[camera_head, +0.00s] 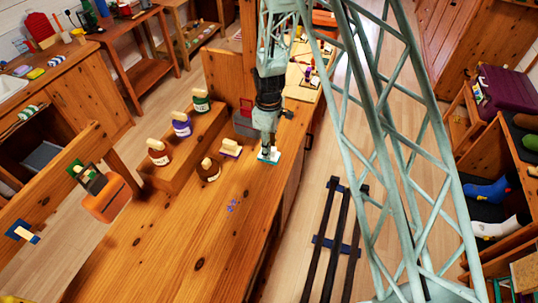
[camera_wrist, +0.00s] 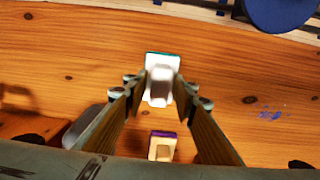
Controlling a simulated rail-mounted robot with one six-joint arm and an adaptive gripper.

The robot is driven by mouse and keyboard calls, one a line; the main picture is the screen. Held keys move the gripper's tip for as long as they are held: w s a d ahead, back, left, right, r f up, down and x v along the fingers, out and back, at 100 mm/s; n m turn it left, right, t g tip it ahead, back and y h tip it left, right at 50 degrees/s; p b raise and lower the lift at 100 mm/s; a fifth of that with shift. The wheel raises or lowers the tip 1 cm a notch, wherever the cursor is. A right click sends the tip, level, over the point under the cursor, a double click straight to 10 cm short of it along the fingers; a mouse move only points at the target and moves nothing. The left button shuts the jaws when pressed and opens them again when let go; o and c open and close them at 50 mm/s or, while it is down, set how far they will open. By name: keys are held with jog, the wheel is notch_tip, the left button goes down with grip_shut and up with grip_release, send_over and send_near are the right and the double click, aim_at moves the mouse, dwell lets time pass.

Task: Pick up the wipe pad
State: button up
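The wipe pad (camera_wrist: 161,84), white with a teal edge, is between my fingertips in the wrist view. It also shows in the head view (camera_head: 270,155), at the lower end of my arm over the wooden counter (camera_head: 205,250). My gripper (camera_wrist: 161,76) points down, and its two fingers appear closed against the sides of the pad's white grip. The fingers hide part of the pad's sides. I cannot tell whether its underside touches the counter. A second pad, with a purple edge and pale handle (camera_wrist: 162,146), lies nearby; in the head view (camera_head: 230,149) it is left of my gripper.
A wooden step shelf (camera_head: 190,142) with stamp-like pots, including a green one (camera_head: 201,102), stands left of my gripper. A brown pot (camera_head: 208,170) sits closer. Small blue marks (camera_head: 232,206) lie on the counter. The counter's front part is mostly clear.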

jog(key=c, duration=0.7)
jog(key=shift+r, duration=0.15)
jog(key=shift+r, duration=1.65)
jog(key=s+d+r+b, duration=0.1)
jog(key=s+d, duration=0.2)
jog(key=s, duration=1.2)
jog(key=shift+s+r, duration=0.2)
jog(key=shift+s, duration=0.1)
